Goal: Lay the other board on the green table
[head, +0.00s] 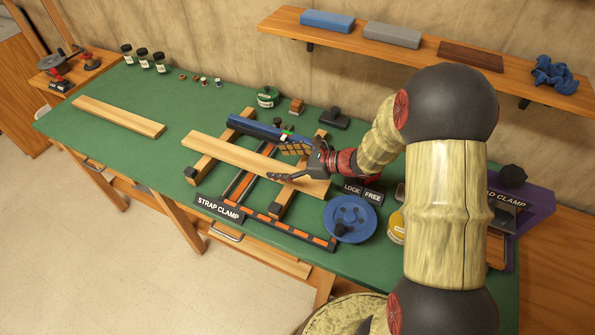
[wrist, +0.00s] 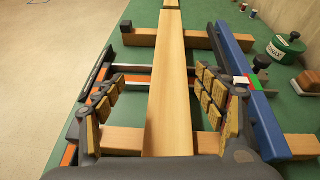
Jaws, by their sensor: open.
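One pale wooden board (head: 118,117) lies flat on the left part of the green table (head: 85,135). A second pale board (head: 235,155) lies across the wooden bars of the strap clamp (head: 218,208); it also shows in the wrist view (wrist: 168,85), running lengthwise away from me. My gripper (head: 284,163) is at the right part of this second board. In the wrist view my gripper (wrist: 157,92) is open, with one finger on each side of the board and gaps showing on both sides. The board's near end is hidden behind my gripper's palm.
A blue bar (head: 255,127) of the clamp runs behind the board. A blue wheel (head: 350,219) and the LOCK/FREE label (head: 362,192) are at the front right. A green tin (head: 267,97) stands behind. Jars (head: 143,58) stand at the back left. Green surface is clear around the left board.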

